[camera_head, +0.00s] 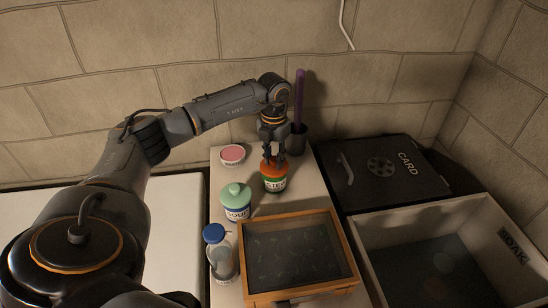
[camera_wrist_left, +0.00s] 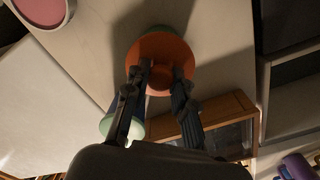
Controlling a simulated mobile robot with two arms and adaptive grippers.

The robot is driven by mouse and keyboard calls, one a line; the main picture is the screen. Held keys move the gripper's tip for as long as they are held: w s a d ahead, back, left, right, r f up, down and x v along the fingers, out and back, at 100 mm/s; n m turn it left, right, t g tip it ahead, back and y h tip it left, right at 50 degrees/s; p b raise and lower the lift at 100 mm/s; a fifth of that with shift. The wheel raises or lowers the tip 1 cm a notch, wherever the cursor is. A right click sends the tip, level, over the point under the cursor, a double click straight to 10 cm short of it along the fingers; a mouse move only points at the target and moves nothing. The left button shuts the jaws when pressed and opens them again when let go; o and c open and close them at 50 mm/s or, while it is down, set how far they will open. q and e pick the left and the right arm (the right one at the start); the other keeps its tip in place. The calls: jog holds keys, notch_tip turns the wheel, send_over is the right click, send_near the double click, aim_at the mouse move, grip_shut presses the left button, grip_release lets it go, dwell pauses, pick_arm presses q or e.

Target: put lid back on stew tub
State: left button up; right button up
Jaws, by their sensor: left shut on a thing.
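The stew tub (camera_head: 275,185), with a label reading STEW, stands on the pale narrow worktop. Its orange lid (camera_head: 268,166) is at the tub's top; I cannot tell whether it is fully seated or just above the rim. My left gripper (camera_head: 273,152) reaches down from above and is shut on the lid's knob. In the left wrist view the lid (camera_wrist_left: 155,50) is a round orange disc with its knob between the fingertips (camera_wrist_left: 168,78). A green edge of the tub (camera_wrist_left: 160,29) shows behind it. My right gripper is not in view.
A mint-lidded soup tub (camera_head: 236,200), a blue-capped jar (camera_head: 217,250) and a wood-framed glass-topped case (camera_head: 297,250) stand nearer. A pink-topped tub (camera_head: 232,155) and a dark cup (camera_head: 297,140) with a purple stick are behind. A SOAK bin (camera_head: 500,245) and CARD lid (camera_head: 390,175) lie right.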

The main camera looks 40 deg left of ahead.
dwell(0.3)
pick_arm(q)
jog(key=o, duration=1.4)
jog(key=shift+o, duration=0.2)
jog(key=shift+r+p, duration=2.45)
jog(key=shift+r, duration=1.05)
jog(key=shift+c, duration=0.2)
grip_shut()
jog(key=shift+f, duration=0.3)
